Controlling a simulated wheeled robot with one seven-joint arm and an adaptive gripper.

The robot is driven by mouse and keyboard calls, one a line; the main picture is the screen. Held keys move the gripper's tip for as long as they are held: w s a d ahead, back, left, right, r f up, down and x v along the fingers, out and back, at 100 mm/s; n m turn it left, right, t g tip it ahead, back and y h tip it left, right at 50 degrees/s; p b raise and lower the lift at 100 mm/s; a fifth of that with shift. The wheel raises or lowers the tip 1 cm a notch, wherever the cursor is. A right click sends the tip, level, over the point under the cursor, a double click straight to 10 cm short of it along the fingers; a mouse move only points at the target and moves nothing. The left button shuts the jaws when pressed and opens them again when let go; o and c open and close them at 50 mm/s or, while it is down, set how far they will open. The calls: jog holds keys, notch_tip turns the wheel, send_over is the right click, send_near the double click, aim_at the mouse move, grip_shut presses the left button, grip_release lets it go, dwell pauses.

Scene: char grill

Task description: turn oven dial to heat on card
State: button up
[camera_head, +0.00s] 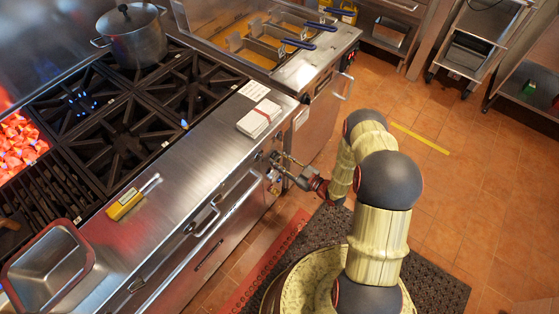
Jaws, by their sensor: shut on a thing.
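My gripper (276,159) reaches in from the right to the stove's front panel, near its right end. It is shut on what appears to be the oven dial. The fingers cover the dial, so its pointer and markings cannot be read. A white card (253,91) lies flat on the steel ledge above, near the fryer. Its print is too small to read. A stack of white paper with a red edge (259,118) lies beside it on the ledge.
The steel stove (200,130) has black grates, a lit burner and a pot (132,38). Glowing coals (18,142) are at the left. An oven door handle (207,219) projects below the ledge. A fryer (300,70) stands right of the stove. Tiled floor at right is open.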

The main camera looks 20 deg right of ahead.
jog(key=shift+f, duration=0.1)
dwell(0.3)
jog(key=o, duration=1.1)
jog(key=v, duration=1.2)
